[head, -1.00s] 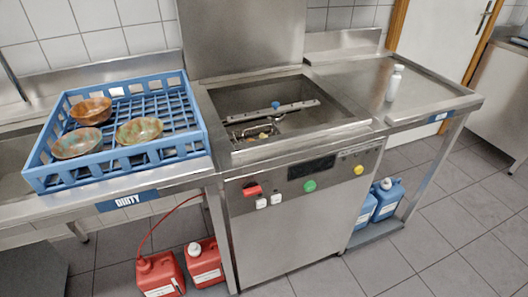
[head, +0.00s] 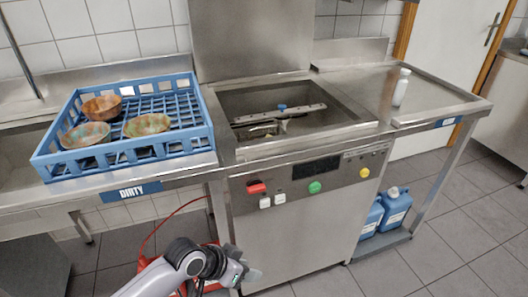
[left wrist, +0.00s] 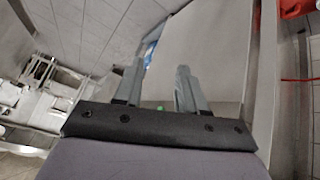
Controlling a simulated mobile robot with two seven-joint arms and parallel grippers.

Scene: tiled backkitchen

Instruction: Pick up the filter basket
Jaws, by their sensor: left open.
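The filter basket (head: 262,130) appears as a small metal frame inside the open tank (head: 225,103) of the dishwasher. It sits at the left-front part of the tank, below the wash arm (head: 295,113). The tank's front edge and the wash arm hide much of it. My left gripper (head: 246,274) is low in front of the machine, well below the tank and apart from the basket. Its two fingers in the left wrist view (left wrist: 158,80) are spread with nothing between them. My right gripper is in neither view.
A blue rack (head: 130,163) with several bowls stands on the left counter. A white bottle (head: 401,87) stands on the right counter. The front panel (head: 300,230) has buttons. Blue canisters (head: 394,212) stand below right.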

